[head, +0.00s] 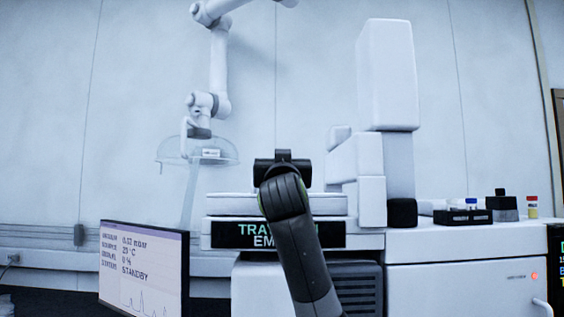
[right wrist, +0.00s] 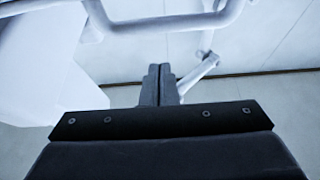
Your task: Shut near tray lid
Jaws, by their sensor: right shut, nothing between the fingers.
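In the head view, the tray unit is a white box with a black display (head: 232,235) on its front. The green and white text reads "TRA" and "EM", the rest hidden behind my right arm. A flat white slab (head: 232,205), apparently the tray lid, lies level on top of the unit; I cannot tell whether it is fully seated. My left gripper is not in view.
A tall white instrument stack (head: 387,75) stands just right of the gripper. A jointed extraction arm with a clear hood (head: 225,148) hangs to the left. A monitor (head: 143,265) stands front left. A vial rack (head: 462,216) sits on the right cabinet. A white tube (right wrist: 165,24) crosses the wrist view.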

